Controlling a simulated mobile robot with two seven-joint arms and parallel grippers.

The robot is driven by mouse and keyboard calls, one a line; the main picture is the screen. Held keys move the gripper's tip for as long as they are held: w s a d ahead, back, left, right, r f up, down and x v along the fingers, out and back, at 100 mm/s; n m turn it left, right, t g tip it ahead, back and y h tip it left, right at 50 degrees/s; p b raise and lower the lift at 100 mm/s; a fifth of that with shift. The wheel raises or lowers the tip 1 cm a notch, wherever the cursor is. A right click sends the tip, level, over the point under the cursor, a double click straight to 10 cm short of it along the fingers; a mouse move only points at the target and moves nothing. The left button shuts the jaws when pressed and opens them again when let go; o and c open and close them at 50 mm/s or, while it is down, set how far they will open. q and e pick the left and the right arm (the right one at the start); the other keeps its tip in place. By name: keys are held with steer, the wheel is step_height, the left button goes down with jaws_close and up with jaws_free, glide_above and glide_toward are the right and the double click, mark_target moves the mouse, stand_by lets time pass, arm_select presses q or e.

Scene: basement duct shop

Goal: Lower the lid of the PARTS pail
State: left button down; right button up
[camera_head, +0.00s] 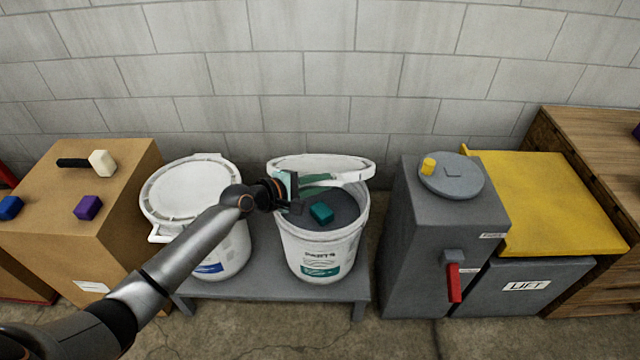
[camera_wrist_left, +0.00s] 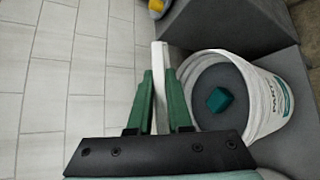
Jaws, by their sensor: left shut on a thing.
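The PARTS pail (camera_head: 318,250) is a white bucket with a teal label on a low grey bench; it also shows at the right of the left wrist view (camera_wrist_left: 270,110). Its white lid (camera_head: 345,168) is raised and tilted over the back of the pail, so the mouth is open. A teal block (camera_head: 321,212) lies inside, also visible in the left wrist view (camera_wrist_left: 220,99). My left gripper (camera_head: 293,192) is at the lid's left side. In the left wrist view its green fingers (camera_wrist_left: 160,105) are shut on the lid, which appears edge-on (camera_wrist_left: 160,60). My right gripper is not visible.
A second white pail with its lid on (camera_head: 185,190) stands left on the bench (camera_head: 260,285), behind my left arm. A grey cabinet with a red lever (camera_head: 453,283) is at right, beside a yellow-lidded box (camera_head: 540,195). A cardboard box (camera_head: 60,230) stands at left.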

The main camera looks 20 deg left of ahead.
arm_select(q)
steer(key=shift+a, duration=0.1)
steer(key=c, duration=0.8)
jaws_free()
steer(key=shift+c, duration=0.2)
steer(key=shift+r, duration=0.1)
steer(key=p+v, duration=0.2)
steer(key=v, duration=1)
steer(key=shift+a, duration=0.15)
steer(key=shift+s, duration=0.15)
